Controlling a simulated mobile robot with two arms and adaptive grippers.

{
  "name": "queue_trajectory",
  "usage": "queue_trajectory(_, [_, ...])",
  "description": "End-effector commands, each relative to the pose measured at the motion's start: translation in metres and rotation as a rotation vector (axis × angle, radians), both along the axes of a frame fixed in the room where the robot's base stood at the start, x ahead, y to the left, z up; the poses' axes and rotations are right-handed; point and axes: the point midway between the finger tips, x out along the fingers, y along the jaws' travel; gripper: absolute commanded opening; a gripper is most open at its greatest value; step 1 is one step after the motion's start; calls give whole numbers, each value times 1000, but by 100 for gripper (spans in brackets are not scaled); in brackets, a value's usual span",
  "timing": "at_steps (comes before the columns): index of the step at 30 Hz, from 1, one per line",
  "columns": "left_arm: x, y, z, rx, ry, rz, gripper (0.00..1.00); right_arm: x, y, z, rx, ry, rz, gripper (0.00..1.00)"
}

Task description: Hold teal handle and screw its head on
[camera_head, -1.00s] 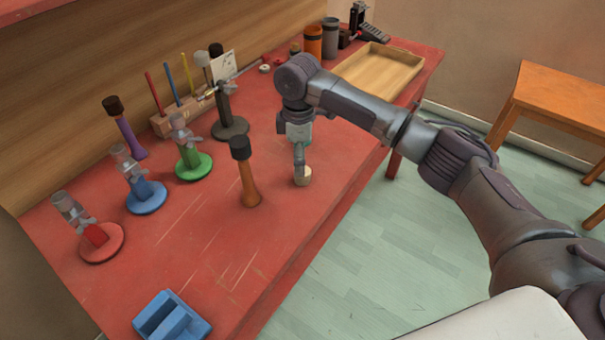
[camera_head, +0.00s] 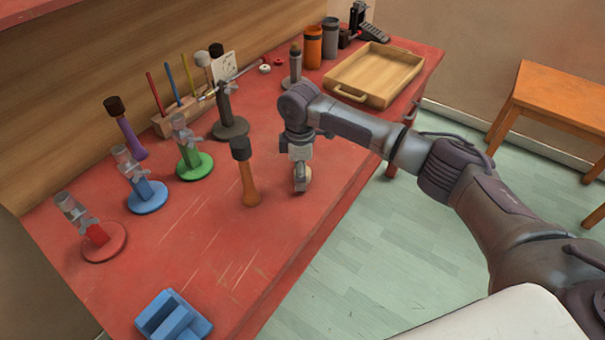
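My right gripper (camera_head: 301,182) points down at the table, its fingers seen nearly edge-on. It is at a small cream round piece (camera_head: 308,175), perhaps a mallet head, which is partly hidden behind the fingers. I cannot tell whether the fingers touch or grip it. I cannot make out a teal handle for certain. An orange-brown handle with a dark head (camera_head: 248,183) stands upright just left of the gripper. A purple handle with a dark head (camera_head: 128,135) stands farther left. My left gripper is not in view.
Clamp stands with red (camera_head: 117,243), blue (camera_head: 150,203), green (camera_head: 203,168) and dark (camera_head: 243,130) bases line the left side. A blue block (camera_head: 165,325) lies near the front. A wooden tray (camera_head: 352,97) and canisters stand at the back right. The front middle of the red table is clear.

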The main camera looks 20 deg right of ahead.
Motion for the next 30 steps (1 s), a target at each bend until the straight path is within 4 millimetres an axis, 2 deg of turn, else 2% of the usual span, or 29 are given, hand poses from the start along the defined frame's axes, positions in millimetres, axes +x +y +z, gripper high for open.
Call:
queue_trajectory(5, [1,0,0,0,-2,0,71,0,0,0,0,0,0,69])
queue_trajectory(12, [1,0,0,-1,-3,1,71,0,0,0,0,0,0,29])
queue_trajectory(15, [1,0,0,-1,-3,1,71,0,0,0,0,0,0,16])
queue_trajectory(23, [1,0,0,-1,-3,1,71,0,0,2,0,0,0,16])
queue_trajectory(30, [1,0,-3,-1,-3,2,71,1,0,21,1,-3,0,16])
